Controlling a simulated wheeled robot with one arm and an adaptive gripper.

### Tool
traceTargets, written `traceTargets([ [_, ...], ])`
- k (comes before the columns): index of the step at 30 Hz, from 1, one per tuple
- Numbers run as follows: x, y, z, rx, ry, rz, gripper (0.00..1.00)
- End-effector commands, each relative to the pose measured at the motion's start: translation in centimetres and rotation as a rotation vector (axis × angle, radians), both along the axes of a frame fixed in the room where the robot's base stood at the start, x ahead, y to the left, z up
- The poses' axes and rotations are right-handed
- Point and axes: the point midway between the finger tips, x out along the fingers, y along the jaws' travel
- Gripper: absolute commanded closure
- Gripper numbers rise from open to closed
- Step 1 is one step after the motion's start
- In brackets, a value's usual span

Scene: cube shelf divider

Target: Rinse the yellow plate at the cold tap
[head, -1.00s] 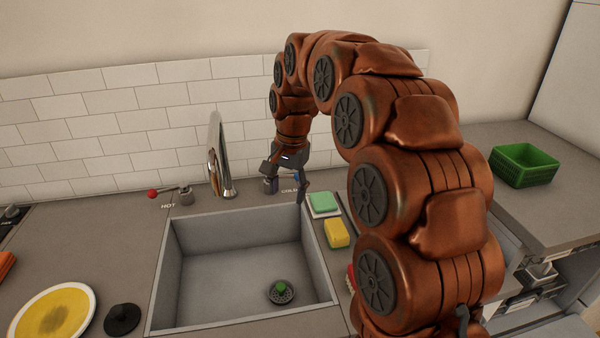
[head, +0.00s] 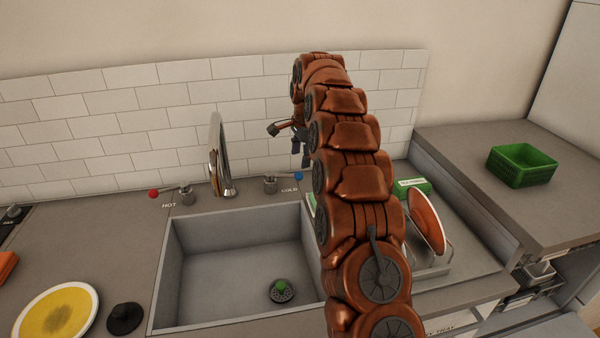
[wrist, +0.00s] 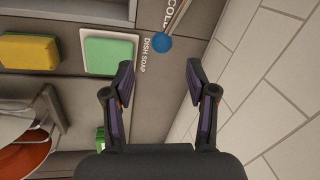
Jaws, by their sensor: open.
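The yellow plate (head: 72,301) lies on the counter left of the sink, with a brown smear in its middle. The cold tap handle has a blue knob (head: 298,177) and sits right of the faucet (head: 217,158); its lever points to the right. The knob also shows in the wrist view (wrist: 162,43), just beyond my fingertips. My gripper (head: 287,139) is open and empty, raised above the cold handle and apart from it. My arm partly hides it in the head view. No water shows below the spout.
The sink (head: 190,318) is empty but for a green-topped strainer (head: 281,291). A black stopper (head: 124,318) lies beside the yellow plate. A rack holds an orange plate (head: 425,220). Green soap (wrist: 108,55) and a yellow sponge (wrist: 28,51) lie right of the sink. The tiled wall is close behind.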

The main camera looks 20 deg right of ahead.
Motion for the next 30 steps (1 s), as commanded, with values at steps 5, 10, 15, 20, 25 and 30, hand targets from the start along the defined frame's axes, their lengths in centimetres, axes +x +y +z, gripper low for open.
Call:
traceTargets([
  [5, 0.3, -0.3, -0.4, 0.0, -0.001, -0.017, 0.43],
  [10, 0.5, -0.3, -1.3, 0.001, 0.001, -0.016, 0.43],
  [15, 0.8, -0.2, -3.3, 0.002, 0.004, -0.015, 0.43],
  [20, 1.3, -0.2, -5.7, 0.001, 0.003, -0.015, 0.43],
  [25, 1.7, -0.2, -7.5, 0.001, 0.001, -0.015, 0.43],
  [30, 1.7, -0.2, -7.9, 0.0, -0.001, -0.015, 0.43],
])
